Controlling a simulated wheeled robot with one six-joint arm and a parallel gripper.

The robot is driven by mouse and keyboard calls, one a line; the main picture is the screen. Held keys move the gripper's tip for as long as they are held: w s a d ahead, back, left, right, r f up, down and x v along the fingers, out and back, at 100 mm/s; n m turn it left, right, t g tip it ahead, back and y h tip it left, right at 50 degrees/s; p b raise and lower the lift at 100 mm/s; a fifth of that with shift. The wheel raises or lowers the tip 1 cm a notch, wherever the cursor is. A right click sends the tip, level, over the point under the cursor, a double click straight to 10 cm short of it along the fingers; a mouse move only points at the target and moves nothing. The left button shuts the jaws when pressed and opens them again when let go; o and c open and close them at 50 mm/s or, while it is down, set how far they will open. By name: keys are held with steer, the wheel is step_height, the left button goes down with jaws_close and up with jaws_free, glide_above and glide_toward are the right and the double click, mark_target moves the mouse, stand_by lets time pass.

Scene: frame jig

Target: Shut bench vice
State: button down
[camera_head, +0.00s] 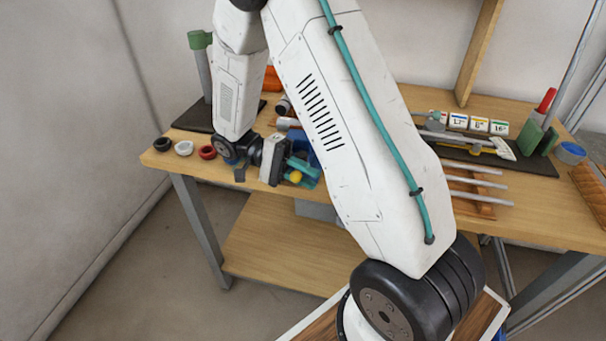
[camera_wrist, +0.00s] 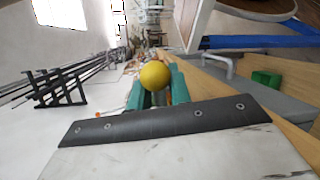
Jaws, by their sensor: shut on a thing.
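The bench vice (camera_head: 308,157) shows as a small blue body at the front edge of the workbench, mostly hidden behind my gripper and arm. A yellow ball knob (camera_head: 295,177) sits at its front. My gripper (camera_head: 305,172) has teal fingers and is at the knob. In the wrist view, the yellow knob (camera_wrist: 155,75) stands at the far end of my gripper (camera_wrist: 157,88), between the teal fingers. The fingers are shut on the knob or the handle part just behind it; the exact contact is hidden. How far the vice jaws are apart cannot be seen.
Black, white and red rings (camera_head: 207,152) lie on the workbench (camera_head: 545,205) at the left, near a green-topped post (camera_head: 200,60). Several metal rods (camera_head: 478,185) and labelled blocks (camera_head: 478,124) are at the right. My arm covers the bench's middle.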

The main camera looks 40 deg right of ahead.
steer(key=shift+s+a+y, duration=0.1)
steer(key=shift+a+y, duration=0.1)
steer(key=shift+y, duration=0.2)
steer(key=c, duration=1.3)
jaws_free()
steer(key=shift+s+a+r, duration=0.1)
steer(key=shift+r, duration=0.05)
steer(key=v, duration=0.8)
steer(key=shift+c, duration=0.2)
